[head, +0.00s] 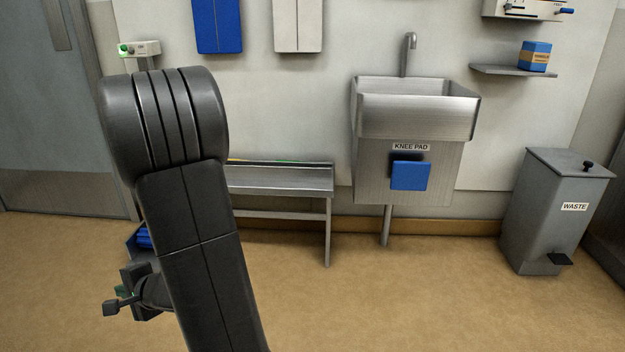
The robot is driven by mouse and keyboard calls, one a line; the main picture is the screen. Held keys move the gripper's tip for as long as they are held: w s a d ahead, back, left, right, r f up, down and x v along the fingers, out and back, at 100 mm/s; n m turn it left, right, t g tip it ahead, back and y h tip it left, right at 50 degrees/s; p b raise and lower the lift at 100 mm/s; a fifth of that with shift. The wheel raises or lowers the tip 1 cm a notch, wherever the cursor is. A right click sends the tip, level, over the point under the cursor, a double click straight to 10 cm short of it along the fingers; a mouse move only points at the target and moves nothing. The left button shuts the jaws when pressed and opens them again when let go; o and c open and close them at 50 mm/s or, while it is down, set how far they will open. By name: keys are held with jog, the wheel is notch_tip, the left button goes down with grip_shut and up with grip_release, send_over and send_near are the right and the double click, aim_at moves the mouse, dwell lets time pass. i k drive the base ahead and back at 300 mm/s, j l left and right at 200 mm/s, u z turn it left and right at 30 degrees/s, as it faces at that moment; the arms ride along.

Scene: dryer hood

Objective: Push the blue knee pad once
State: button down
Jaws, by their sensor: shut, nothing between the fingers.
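The blue knee pad (410,176) is a square blue plate on the front panel of the steel sink (415,120), right of centre. It stands out a little from the panel, with a dark gap behind its upper edge. A white label above it reads KNEE PAD. My gripper (112,307) shows only in part at the lower left, shut and empty, mostly hidden behind my dark arm. It is far to the left of the pad and not touching it.
A steel bench (280,180) stands left of the sink. A grey waste bin (555,215) with a pedal stands at the right. A shelf with a blue box (535,56) hangs above. The floor before the sink is clear.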

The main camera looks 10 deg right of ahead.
aim_at(405, 174)
jog(key=i+l+z, duration=0.15)
jog(key=l, duration=0.3)
jog(key=i+l+z, duration=0.2)
jog(key=l, duration=0.3)
jog(key=l+z, duration=0.15)
jog(key=l, duration=0.3)
jog(key=i+l+z, duration=0.15)
jog(key=l, duration=0.25)
jog(key=i+l+z, duration=0.2)
jog(key=l, duration=0.2)
jog(key=i+l+z, duration=0.15)
jog(key=i+l, duration=0.15)
